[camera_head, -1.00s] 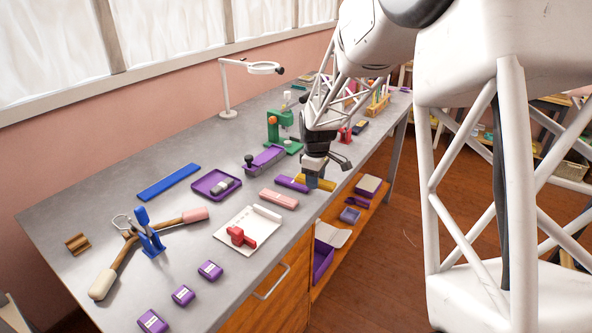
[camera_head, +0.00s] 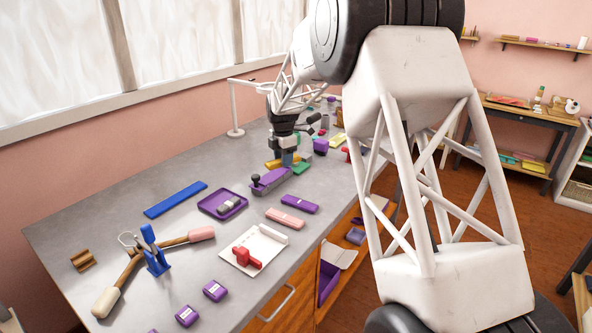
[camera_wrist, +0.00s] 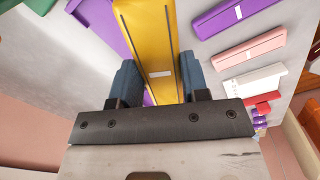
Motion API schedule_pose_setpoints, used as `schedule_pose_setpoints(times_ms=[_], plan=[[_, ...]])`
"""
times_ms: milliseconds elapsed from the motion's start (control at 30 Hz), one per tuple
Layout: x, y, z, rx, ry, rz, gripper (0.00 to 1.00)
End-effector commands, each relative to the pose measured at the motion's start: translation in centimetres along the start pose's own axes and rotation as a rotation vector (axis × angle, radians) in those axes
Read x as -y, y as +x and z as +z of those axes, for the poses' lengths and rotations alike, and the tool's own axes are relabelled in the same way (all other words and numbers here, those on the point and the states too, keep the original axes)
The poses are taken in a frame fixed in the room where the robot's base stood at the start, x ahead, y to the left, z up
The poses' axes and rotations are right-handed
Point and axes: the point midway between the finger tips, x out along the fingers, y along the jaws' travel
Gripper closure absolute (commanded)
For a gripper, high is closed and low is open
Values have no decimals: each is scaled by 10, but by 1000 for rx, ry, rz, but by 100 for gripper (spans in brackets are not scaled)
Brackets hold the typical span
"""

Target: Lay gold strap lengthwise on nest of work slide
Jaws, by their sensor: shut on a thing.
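The gold strap (camera_head: 271,163) is held between the blue-grey fingers of my gripper (camera_head: 288,160). In the wrist view the strap (camera_wrist: 160,45) runs lengthwise away from my gripper (camera_wrist: 158,84), with a finger on each side. The work slide (camera_head: 268,182) is a long purple piece with a black knob at its left end. In the head view my gripper and the strap are just behind its far end. In the wrist view a purple part (camera_wrist: 97,18), likely the slide, shows left of and below the strap. The nest is hard to make out.
A purple strap (camera_head: 300,204) and a pink strap (camera_head: 285,217) lie in front of the slide. A purple tray (camera_head: 211,208) is to its left. Green parts (camera_head: 301,168), a purple block (camera_head: 320,146) and a magnifier stand (camera_head: 235,120) are close to my arm.

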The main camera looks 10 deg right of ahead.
Motion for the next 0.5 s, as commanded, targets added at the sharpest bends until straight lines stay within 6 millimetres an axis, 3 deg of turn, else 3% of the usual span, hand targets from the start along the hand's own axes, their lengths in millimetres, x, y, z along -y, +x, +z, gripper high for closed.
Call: schedule_pose_setpoints(times_ms=[167, 500], plan=[[-32, -8, -8, 1, -168, 3, 82], [-56, -16, -12, -6, -360, -11, 82]])
